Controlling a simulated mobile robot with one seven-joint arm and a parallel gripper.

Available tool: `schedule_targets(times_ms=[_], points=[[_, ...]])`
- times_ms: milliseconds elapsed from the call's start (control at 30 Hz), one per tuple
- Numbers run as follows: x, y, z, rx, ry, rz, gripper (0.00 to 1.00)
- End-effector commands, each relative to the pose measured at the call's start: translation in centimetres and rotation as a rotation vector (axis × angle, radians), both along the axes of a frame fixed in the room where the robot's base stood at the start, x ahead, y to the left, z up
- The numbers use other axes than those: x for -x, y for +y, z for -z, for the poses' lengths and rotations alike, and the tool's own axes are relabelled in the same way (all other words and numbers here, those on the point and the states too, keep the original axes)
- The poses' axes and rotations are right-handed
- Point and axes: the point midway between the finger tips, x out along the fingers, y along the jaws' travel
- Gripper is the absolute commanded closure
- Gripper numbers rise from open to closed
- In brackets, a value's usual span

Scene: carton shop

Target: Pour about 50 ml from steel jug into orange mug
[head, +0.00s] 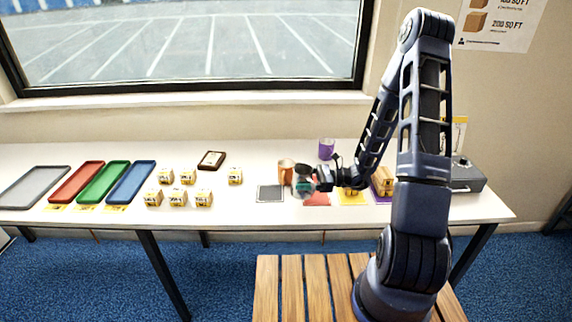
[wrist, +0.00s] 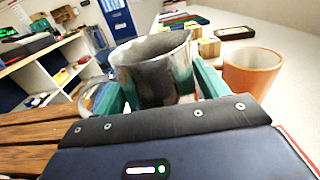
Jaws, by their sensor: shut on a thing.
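The steel jug (wrist: 157,75) is between the green fingers of my gripper (wrist: 160,95) in the wrist view, and the fingers are shut on it. Its rim shows at the top and its inside looks dark; I cannot tell the liquid level. The jug also shows in the head view (head: 302,186), partly hidden by the gripper (head: 308,186). The orange mug (wrist: 252,72) stands upright on the table, to the right of the jug in the wrist view and apart from it. In the head view the mug (head: 286,171) is just behind and left of the jug.
A grey square pad (head: 270,193) lies left of the mug on the white table (head: 105,212). A purple mug (head: 326,149) stands behind. A red mat (head: 317,199) and yellow mat (head: 351,198) lie near the gripper. Several small boxes (head: 177,198) and coloured trays (head: 131,182) are at left.

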Motion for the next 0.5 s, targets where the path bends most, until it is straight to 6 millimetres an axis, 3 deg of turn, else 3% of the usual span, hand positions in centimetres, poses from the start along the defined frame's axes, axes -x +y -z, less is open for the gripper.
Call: schedule_targets(times_ms=[500], points=[[-0.66, 0.26, -0.47, 0.046, 0.097, 0.003, 0.62]])
